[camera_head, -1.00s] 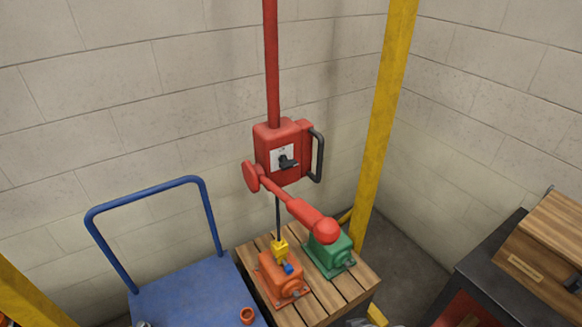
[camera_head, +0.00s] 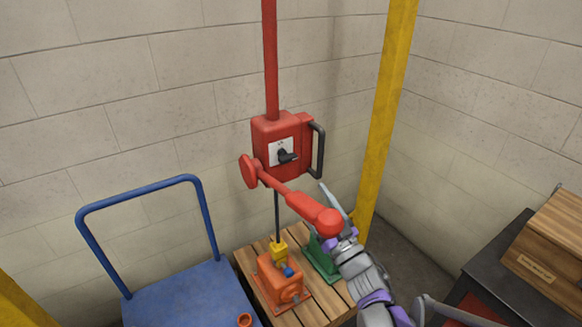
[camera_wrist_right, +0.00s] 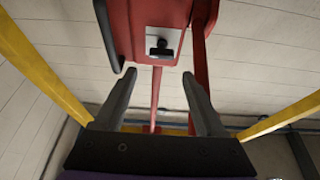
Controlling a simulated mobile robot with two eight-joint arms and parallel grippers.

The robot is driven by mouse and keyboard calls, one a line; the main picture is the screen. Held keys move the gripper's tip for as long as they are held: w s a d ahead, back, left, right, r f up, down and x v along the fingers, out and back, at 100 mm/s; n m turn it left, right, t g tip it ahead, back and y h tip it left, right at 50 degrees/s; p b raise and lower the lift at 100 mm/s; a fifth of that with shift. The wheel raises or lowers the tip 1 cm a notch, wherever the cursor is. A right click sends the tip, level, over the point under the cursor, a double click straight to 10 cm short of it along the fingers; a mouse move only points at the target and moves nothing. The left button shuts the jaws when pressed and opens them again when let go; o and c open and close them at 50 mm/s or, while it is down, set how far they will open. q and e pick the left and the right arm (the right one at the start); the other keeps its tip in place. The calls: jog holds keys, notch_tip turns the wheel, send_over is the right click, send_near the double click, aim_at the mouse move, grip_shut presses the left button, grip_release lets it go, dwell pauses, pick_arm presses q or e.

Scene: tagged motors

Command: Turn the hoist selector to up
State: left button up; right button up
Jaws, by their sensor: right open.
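The red hoist box (camera_head: 262,135) hangs on a red pole, with a white plate and the black hoist selector (camera_head: 287,156) on its front. In the right wrist view the selector (camera_wrist_right: 160,47) is ahead, beyond the fingertips, its knob looking roughly crosswise. My right gripper (camera_head: 330,196) is below and right of the box, partly hidden behind the red ball end of the lever. In the wrist view the right gripper (camera_wrist_right: 159,75) is open, its fingers apart with nothing held between them. My left gripper is not in view.
A red lever (camera_head: 303,206) juts forward below the selector. A black handle (camera_head: 319,152) is on the box's right side. An orange motor (camera_head: 280,282) under a yellow hook (camera_head: 279,252) and a green motor (camera_head: 318,262) stand on a wooden pallet. A blue cart (camera_head: 185,295) is left.

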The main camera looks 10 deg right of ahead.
aim_at(286, 156)
jog(key=p+x, duration=0.1)
jog(key=x, duration=0.9)
jog(key=shift+w+a+r+p, duration=0.2)
jog(key=shift+w+r+p, duration=0.05)
jog(key=shift+w+p, duration=0.1)
jog(key=c, duration=1.1)
